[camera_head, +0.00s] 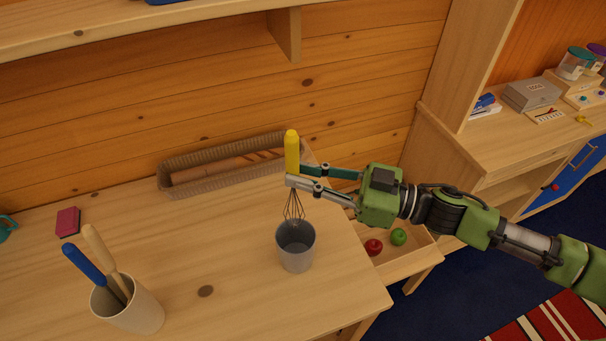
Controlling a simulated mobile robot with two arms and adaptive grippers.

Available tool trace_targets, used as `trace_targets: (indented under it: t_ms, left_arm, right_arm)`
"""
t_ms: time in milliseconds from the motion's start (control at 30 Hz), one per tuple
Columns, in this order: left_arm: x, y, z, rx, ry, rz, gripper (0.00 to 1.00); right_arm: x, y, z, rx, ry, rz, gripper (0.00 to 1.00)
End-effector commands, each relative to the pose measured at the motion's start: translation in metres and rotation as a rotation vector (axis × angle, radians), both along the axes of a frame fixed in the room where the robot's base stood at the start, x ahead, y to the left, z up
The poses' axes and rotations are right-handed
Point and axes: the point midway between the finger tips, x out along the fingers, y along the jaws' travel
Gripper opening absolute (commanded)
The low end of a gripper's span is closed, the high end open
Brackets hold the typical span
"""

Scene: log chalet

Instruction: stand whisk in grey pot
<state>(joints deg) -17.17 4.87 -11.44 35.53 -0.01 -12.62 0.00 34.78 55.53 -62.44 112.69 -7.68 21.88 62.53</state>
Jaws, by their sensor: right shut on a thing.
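The whisk has a yellow handle (291,152) and dark wire loops (294,206). My right gripper (294,178) comes in from the right and is shut on the whisk at the lower part of its handle. The whisk is upright, with its loops pointing down over the mouth of the grey pot (296,257). The lower ends of the loops appear at or just inside the pot's rim; how deep they are I cannot tell. The pot stands upright on the wooden table. My left gripper is not in view.
A white pot (142,311) with a blue-handled and a wooden-handled tool stands at the front left. A long wicker basket (190,187) lies along the wall. A pink sponge (68,221) is at the left. A tray at right holds a red apple (373,247) and a green apple (398,236).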

Motion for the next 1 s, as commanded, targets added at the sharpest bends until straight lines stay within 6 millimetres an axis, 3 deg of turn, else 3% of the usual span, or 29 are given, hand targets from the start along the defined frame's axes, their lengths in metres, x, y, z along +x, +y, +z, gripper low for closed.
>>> trace_targets:
  t_ms: [533,1000]
  left_arm:
    - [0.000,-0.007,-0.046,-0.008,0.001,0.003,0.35]
    - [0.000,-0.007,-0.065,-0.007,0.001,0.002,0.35]
  right_arm:
    - [0.000,0.000,-0.040,0.000,-0.001,0.000,0.00]
    - [0.000,0.000,-0.076,0.001,0.002,0.001,0.00]
